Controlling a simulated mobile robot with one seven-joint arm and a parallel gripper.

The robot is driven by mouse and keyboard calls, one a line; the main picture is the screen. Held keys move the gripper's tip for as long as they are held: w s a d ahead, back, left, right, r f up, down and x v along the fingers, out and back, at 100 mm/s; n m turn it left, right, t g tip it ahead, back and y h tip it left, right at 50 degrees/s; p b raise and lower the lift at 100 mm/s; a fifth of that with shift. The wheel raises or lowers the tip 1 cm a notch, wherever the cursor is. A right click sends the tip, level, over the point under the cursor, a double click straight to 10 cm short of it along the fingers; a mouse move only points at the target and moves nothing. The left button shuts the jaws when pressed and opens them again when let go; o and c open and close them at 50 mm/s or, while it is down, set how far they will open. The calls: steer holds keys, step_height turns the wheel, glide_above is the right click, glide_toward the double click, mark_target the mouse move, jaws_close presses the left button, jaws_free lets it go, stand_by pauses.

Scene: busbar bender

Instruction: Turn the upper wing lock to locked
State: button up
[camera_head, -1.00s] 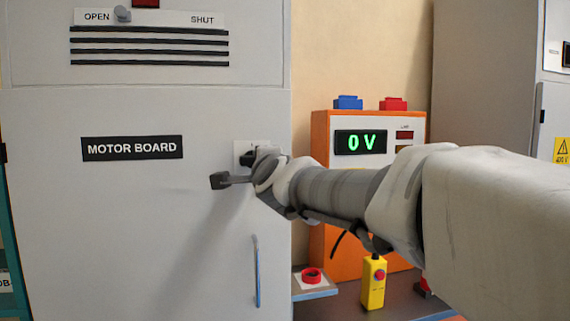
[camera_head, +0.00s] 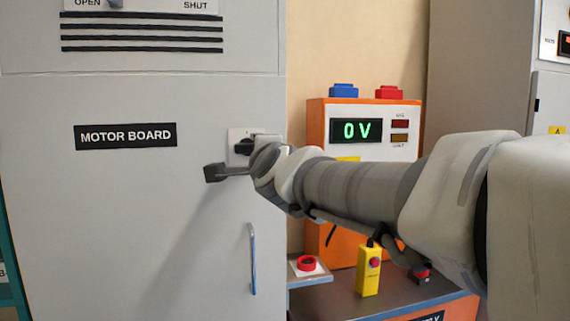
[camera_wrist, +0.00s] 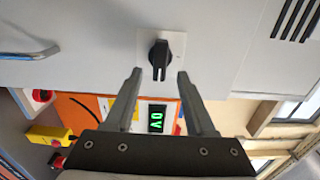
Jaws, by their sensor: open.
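The upper wing lock (camera_head: 243,147) is a black knob on a white square plate at the right edge of the grey MOTOR BOARD door. In the wrist view the lock (camera_wrist: 160,56) stands just beyond the fingertips, its wing upright in that picture with a pale mark at its lower end. In the head view the wing looks roughly level and is partly hidden by my wrist. My gripper (camera_wrist: 159,75) is open, with one finger to each side of the lock's line.
A blue door handle (camera_head: 253,258) is below the lock. To the right stands an orange unit (camera_head: 316,220) with a 0 V display (camera_head: 357,131).

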steer(key=p+v, duration=0.1)
steer(key=v, duration=1.2)
steer(key=shift+s, duration=0.4)
steer(key=shift+d, duration=0.1)
steer(key=s+d+f+n+g+h, duration=0.3)
steer(key=s+d+f+n+g, duration=0.45)
steer(key=f, duration=0.55)
steer(key=s+d+f+n+g+h, duration=0.2)
steer(key=s+d+f+n+g, duration=0.3)
steer(key=s+d+f+n, duration=0.65)
steer(key=w+a+r+m+p, duration=0.2)
steer(key=w+r+m+p, duration=0.1)
steer(key=r+p, duration=0.8)
steer(key=m+p, duration=0.1)
steer(key=p, duration=0.1)
steer(key=shift+w+a+r+t+p, duration=0.15)
steer(key=shift+w+a+t+p, duration=0.1)
steer(key=shift+t+p, duration=0.15)
